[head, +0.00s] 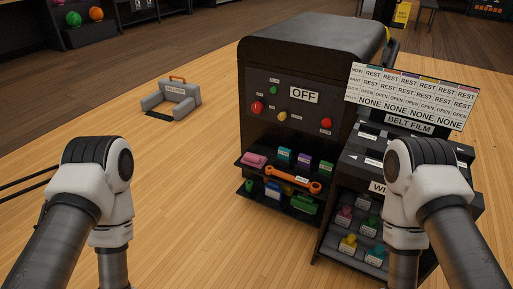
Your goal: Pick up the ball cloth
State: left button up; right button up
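I cannot tell for certain which thing is the ball cloth. A folded-looking pink item (254,160) lies at the left end of the upper shelf on the front of the black machine (300,70), and its label is too small to read. My left and right arms come in from the bottom corners and bend down out of the picture. Both grippers are below the frame edge, so what they hold is hidden.
The upper shelf also holds small labelled boxes (304,160) and an orange wrench-like tool (293,179). A black rack (385,160) with small coloured items and a status board (412,95) stands right. A grey bin-like seat (172,100) sits on open floor.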

aim_at(258, 161)
jog(key=i+j+z, duration=0.1)
jog(key=z, duration=0.35)
jog(key=j+z, duration=0.2)
jog(key=z, duration=0.3)
jog(key=i+j+z, duration=0.1)
jog(key=z, duration=0.35)
jog(key=j+z, duration=0.25)
jog(key=z, duration=0.2)
